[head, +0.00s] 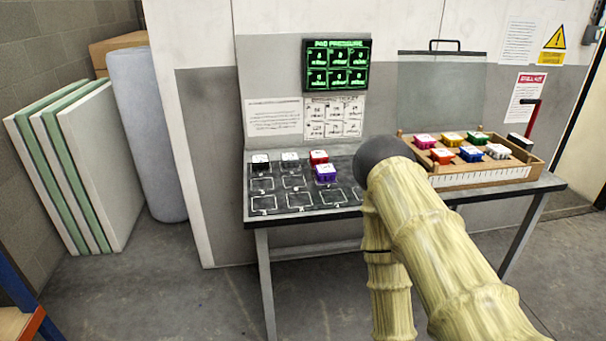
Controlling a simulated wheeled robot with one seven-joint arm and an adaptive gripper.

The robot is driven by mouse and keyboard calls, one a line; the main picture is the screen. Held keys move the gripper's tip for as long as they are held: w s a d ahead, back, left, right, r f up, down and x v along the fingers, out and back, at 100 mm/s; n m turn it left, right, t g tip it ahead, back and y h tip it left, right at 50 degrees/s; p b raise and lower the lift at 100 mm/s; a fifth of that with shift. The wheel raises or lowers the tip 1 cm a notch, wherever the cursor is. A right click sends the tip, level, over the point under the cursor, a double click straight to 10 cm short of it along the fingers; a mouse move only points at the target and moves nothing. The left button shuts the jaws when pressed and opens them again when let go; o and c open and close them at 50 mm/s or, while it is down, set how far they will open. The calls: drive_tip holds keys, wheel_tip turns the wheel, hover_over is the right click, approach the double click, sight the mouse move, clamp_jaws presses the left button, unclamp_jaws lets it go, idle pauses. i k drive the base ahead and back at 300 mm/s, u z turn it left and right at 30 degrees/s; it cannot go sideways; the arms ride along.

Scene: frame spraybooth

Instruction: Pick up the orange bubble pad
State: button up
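An orange pad (441,156) with a white top sits in the front row of a wooden tray (480,179), at the left end of that row. The tray stands on the right part of the table. Beside the orange pad are a blue pad (471,154) and a white pad (497,151). Behind it are a pink pad (425,141), a yellow pad (453,138) and a green pad (477,138). My sleeved arm crosses in front of the table, left of the tray, and hides part of the tabletop. My gripper does not show.
A dark mat (290,183) with outlined slots covers the table's left part, holding black, white, red and purple pads. A clear panel (428,95) with a handle stands behind the tray. A red lever (531,115) rises at its right. Panels lean at far left.

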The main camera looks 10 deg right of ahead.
sight(443, 157)
drive_tip(key=u, duration=0.45)
drive_tip(key=k, duration=0.15)
drive_tip(key=z, duration=1.15)
drive_tip(key=i, duration=1.5)
drive_tip(key=u, duration=0.7)
